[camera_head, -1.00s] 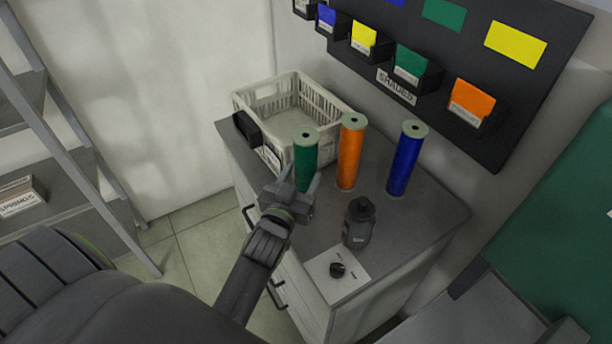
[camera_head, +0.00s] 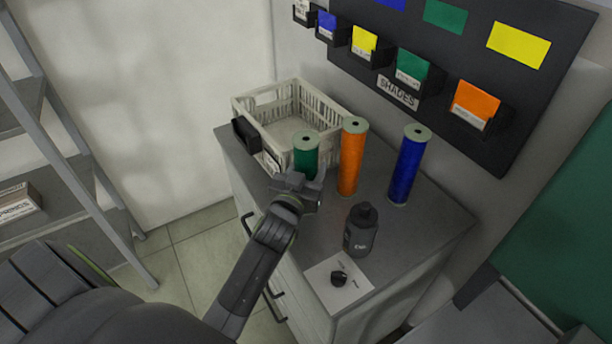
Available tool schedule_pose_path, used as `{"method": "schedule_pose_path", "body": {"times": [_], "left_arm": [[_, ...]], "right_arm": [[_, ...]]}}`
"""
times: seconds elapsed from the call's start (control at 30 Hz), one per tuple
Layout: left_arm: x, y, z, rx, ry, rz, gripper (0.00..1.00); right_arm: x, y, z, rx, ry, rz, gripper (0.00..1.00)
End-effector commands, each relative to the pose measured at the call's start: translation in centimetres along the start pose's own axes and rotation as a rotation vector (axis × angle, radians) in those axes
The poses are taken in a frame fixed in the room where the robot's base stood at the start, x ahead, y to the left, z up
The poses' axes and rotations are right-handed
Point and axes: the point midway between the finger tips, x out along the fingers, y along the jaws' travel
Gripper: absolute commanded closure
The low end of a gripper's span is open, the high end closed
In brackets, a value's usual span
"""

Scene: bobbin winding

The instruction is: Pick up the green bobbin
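The green bobbin (camera_head: 306,160) stands on the grey cabinet top, in front of the white basket and left of the orange bobbin (camera_head: 350,162). Its pale top and upper part show; its lower part is hidden behind my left gripper (camera_head: 303,180). My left gripper is at the bobbin's near side, its fingertips close against it. The view does not show whether the fingers are closed on it. The blue bobbin (camera_head: 407,170) stands upright further right. My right gripper is not in view.
The white basket (camera_head: 330,110) stands behind the green bobbin. A dark board (camera_head: 470,60) with colour bins is on the wall. Grey shelves (camera_head: 70,150) are at the left.

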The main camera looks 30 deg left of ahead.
Motion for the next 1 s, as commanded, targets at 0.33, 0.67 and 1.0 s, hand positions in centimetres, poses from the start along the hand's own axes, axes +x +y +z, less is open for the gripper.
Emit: {"method": "schedule_pose_path", "body": {"times": [0.33, 0.67, 1.0], "left_arm": [[0.0, 0.0, -0.3, 0.000, 0.002, 0.000, 0.82], [0.0, 0.0, -6.1, 0.001, 0.010, 0.001, 0.82], [-0.3, 0.6, -10.6, 0.003, -0.009, 0.008, 0.82]], "right_arm": [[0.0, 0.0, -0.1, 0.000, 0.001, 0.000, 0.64], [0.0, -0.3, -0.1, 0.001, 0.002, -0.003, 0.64], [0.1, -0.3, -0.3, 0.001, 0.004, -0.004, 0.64]]}}
